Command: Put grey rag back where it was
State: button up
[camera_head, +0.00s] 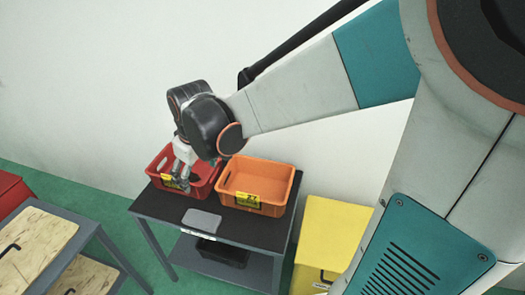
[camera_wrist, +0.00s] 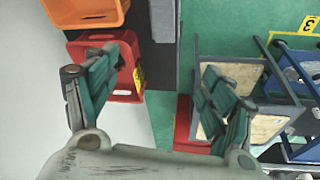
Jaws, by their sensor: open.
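A flat grey piece with rounded corners, which looks like the grey rag (camera_head: 201,220), lies on the dark top of the table (camera_head: 255,234), near its front edge. It also shows at the top of the wrist view (camera_wrist: 163,20). My gripper (camera_head: 181,176) is over the front of the red bin (camera_head: 158,163), to the left of and behind the rag. In the wrist view, its fingers (camera_wrist: 160,72) are spread wide with nothing between them.
An orange bin (camera_head: 268,177) with a yellow label stands right of the red bin. A black item (camera_head: 222,252) is on the shelf below. A yellow cabinet (camera_head: 322,235) stands at the right, and a wood-topped bench (camera_head: 35,240) at the left.

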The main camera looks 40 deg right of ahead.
jog(key=s+r+m+t, duration=0.2)
jog(key=s+r, duration=0.1)
jog(key=s, duration=0.4)
jog(key=s+r+m+t, duration=0.1)
jog(key=s+r+t, duration=0.1)
jog(key=s, duration=0.6)
jog(key=shift+s+r+m, duration=0.15)
jog(key=shift+r+m, duration=0.25)
jog(key=shift+r, duration=0.2)
jog(key=shift+d, duration=0.1)
